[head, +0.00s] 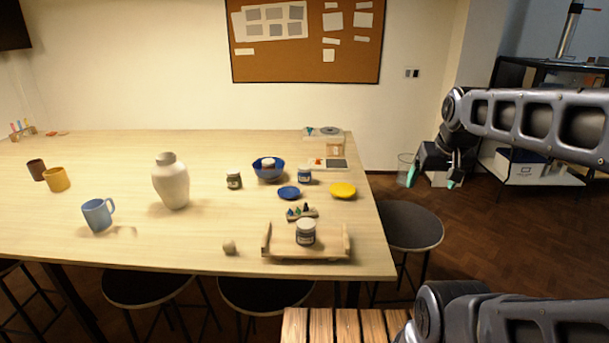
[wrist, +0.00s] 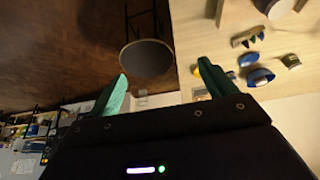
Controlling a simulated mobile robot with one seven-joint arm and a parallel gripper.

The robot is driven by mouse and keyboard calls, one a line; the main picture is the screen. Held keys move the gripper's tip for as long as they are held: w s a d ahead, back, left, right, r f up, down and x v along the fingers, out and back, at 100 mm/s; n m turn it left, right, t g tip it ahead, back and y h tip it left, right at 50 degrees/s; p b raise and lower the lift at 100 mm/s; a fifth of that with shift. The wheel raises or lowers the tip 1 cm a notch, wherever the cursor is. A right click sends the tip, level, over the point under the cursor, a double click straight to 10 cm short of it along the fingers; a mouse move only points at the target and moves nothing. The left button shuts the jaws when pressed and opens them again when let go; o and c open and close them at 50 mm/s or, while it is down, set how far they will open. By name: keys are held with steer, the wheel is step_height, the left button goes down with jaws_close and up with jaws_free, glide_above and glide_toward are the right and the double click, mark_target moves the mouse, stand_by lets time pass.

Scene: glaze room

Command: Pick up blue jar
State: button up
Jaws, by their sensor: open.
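The blue jar (head: 305,175), with a pale lid, stands upright on the table right of a blue bowl (head: 269,172) and behind a small blue plate (head: 289,193). My gripper (head: 432,178) is off the table's right side in the head view, well apart from the jar. Its green fingers are open and empty, as the wrist view also shows (wrist: 164,68). In the wrist view the blue bowl (wrist: 261,77) and small blue plate (wrist: 248,59) lie right of the fingers; I cannot clearly make out the blue jar there.
A dark jar (head: 233,181) and a grey-labelled jar (head: 306,235) on a wooden tray (head: 328,256) stand nearby. A yellow plate (head: 343,191), small cones (head: 302,211) and a white vase (head: 170,183) are also on the table (head: 120,215). A stool (head: 411,226) stands at its right edge.

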steer(key=w+a+r+m+g, duration=0.1)
steer(key=w+a+r+m, duration=0.1)
steer(key=w, duration=0.5)
steer(key=w+a+r+m, duration=0.2)
steer(key=w+r+m, duration=0.1)
steer(key=w, duration=0.4)
steer(key=m+g, duration=0.4)
steer(key=m, duration=0.9)
glide_above(305, 166)
steer(key=s, duration=0.1)
step_height(305, 166, down, 20)
steer(key=shift+s+d+r, duration=0.1)
steer(key=shift+s+r, duration=0.05)
steer(key=shift+r, duration=0.1)
steer(key=shift+a+f, duration=0.25)
steer(key=shift+f, duration=0.15)
step_height(305, 166, down, 5)
steer(key=shift+f, duration=0.2)
steer(key=shift+w+f, duration=0.25)
steer(key=shift+f, duration=1.05)
steer(key=shift+w+f, duration=0.2)
steer(key=shift+f, duration=1.05)
steer(key=c, duration=1.2)
